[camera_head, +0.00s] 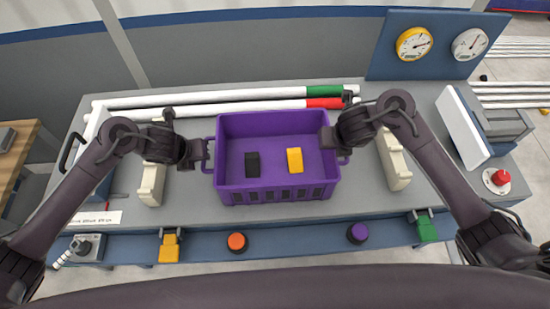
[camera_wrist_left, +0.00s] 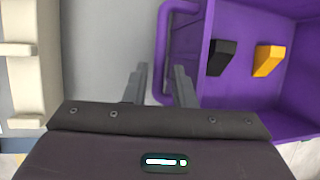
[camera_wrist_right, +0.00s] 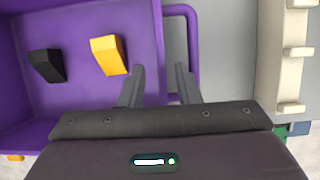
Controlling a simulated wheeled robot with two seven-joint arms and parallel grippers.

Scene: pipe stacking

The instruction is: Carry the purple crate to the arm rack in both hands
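The purple crate (camera_head: 275,128) stands on the grey bench between my two grippers, with a black block (camera_head: 252,164) and a yellow block (camera_head: 295,160) inside. My left gripper (camera_head: 205,152) is open at its left handle. In the left wrist view, that handle (camera_wrist_left: 163,45) lies in line with the gap between the fingers (camera_wrist_left: 160,85). My right gripper (camera_head: 330,140) is open at the right handle. In the right wrist view, this handle (camera_wrist_right: 193,45) lines up with the right finger, not the gap (camera_wrist_right: 160,85). Contact is unclear.
Cream holders (camera_head: 152,183) and (camera_head: 394,162) stand left and right of the crate. White pipes (camera_head: 215,108) lie behind it, with green and red ends. A gauge panel (camera_head: 432,45) stands at the back right. Orange (camera_head: 236,241) and purple (camera_head: 358,233) knobs line the front edge.

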